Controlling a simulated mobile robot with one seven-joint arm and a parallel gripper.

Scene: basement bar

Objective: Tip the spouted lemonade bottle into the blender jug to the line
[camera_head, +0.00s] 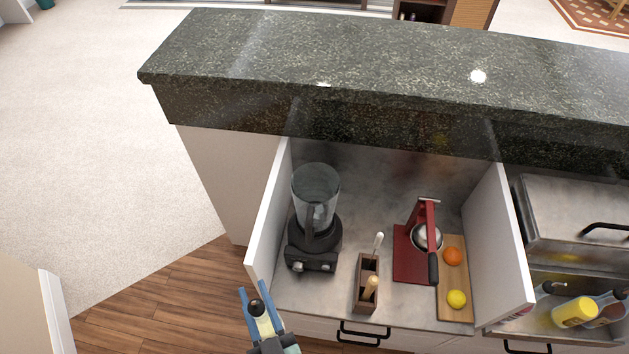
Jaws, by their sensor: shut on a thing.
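The blender jug (318,183) is clear with a dark handle. It stands upright on its black blender base (314,250), at the left of the recessed counter. Its top faces up, it looks empty, and I cannot make out a line on it. My gripper (263,312), with blue fingers, is at the bottom of the view, below and left of the blender. It is shut on a pale bottle with a dark top (265,327), which looks like the spouted lemonade bottle. The bottle is seen from above, apart from the jug, and its lower part is hidden.
White partitions (269,225) flank the recess, one between gripper and blender. A wooden caddy (366,285), red press (411,253) and cutting board (453,285) with an orange and lemon stand right of the blender. A raised granite bar top (390,75) lies behind. Several bottles (575,312) lie far right.

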